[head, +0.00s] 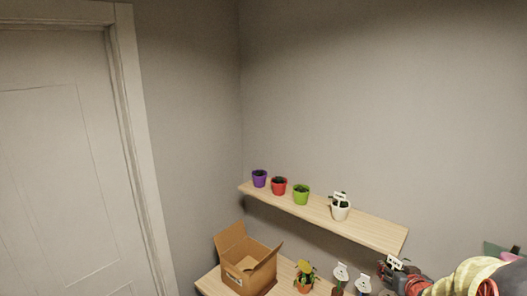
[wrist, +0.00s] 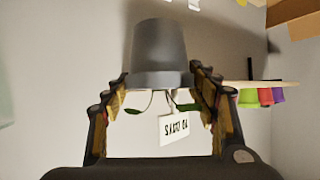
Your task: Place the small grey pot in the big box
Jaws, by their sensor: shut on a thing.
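The small grey pot (wrist: 160,55) sits between the fingers of my gripper (wrist: 158,82) in the wrist view. My gripper is shut on it. A small plant and a white label (wrist: 180,130) show at the pot's open end; the wrist picture appears upside down. In the head view my gripper (head: 390,276) is at the lower right, and a white label shows above it; the pot itself is hard to make out there. The big box (head: 240,280) is open cardboard with raised flaps, at the lower left, well apart from my gripper. Cardboard (wrist: 295,12) also shows at the wrist view's top right.
A wooden shelf (head: 375,231) on the wall holds purple (head: 259,179), red (head: 279,187), green (head: 301,196) and white (head: 341,212) pots. On the lower surface, a potted plant (head: 304,284) and white-labelled plants (head: 341,275) stand between box and gripper. The air above is clear.

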